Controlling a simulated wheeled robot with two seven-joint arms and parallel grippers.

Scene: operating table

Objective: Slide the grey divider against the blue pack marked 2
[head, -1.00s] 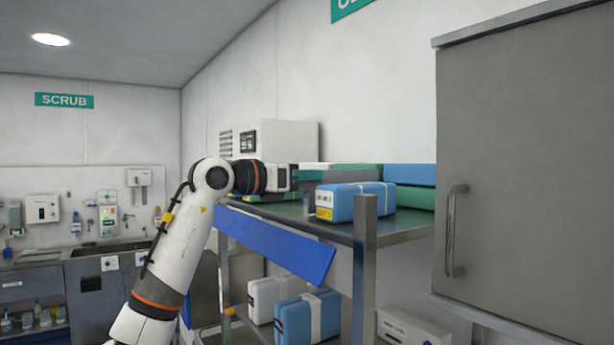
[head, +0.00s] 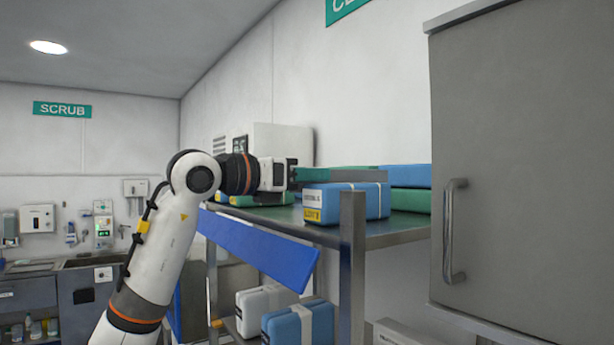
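A blue pack (head: 350,202) with a pale strap and a yellow label lies on the top shelf, near its front edge. The label is too small to read, so I cannot confirm a 2. My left gripper (head: 292,175) is above the shelf, just left of and behind that pack. Its fingertips are not clear, so I cannot tell if it is open or shut. My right gripper is not in view.
The metal shelf (head: 262,213) has a front post (head: 352,270) and a slanting blue panel (head: 260,249). Another blue pack (head: 411,175) lies on a green pack (head: 411,199) behind. White (head: 262,300) and blue (head: 300,323) packs sit below. A grey cabinet (head: 520,150) stands right.

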